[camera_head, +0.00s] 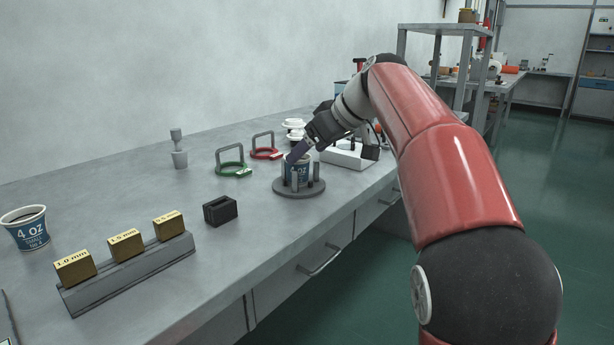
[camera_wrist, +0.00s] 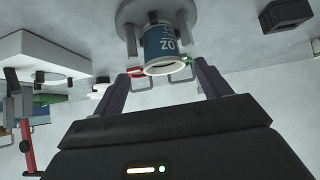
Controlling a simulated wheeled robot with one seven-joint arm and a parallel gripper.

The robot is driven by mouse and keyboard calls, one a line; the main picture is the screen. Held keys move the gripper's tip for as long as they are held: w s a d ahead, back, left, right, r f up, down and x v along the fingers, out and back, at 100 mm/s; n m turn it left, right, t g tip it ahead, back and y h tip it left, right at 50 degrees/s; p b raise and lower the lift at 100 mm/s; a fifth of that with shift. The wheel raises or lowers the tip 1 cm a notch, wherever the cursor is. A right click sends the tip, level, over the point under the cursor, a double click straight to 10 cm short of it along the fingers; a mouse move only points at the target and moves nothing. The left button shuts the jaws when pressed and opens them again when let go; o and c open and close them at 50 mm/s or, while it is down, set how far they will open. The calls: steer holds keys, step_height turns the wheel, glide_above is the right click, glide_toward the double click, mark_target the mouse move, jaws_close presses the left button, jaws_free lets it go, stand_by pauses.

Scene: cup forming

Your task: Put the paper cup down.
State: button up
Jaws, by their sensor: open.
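A blue paper cup (camera_head: 301,171) with a white rim stands in a round grey holder (camera_head: 299,192) with short upright posts around it. In the wrist view, the cup (camera_wrist: 160,42) and holder base (camera_wrist: 128,14) appear upside down, with the cup's rim toward me. My gripper (camera_head: 298,153) is just above the cup. In the wrist view my gripper (camera_wrist: 161,76) has its two fingers spread wide, one to each side of the rim, with visible gaps. The gripper is open and holds nothing. The fingers hide part of the cup in the head view.
Another cup (camera_head: 27,229), marked 4 OZ, stands at the far left. A rack (camera_head: 130,274) with yellow labelled blocks and a black block (camera_head: 220,209) lie nearer. Green (camera_head: 231,169) and red (camera_head: 266,153) ringed tools and a white box (camera_head: 350,156) surround the holder.

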steer(key=x, duration=0.6)
steer(key=shift+a+f, duration=0.15)
steer(key=shift+a, duration=0.25)
steer(key=c, duration=1.1)
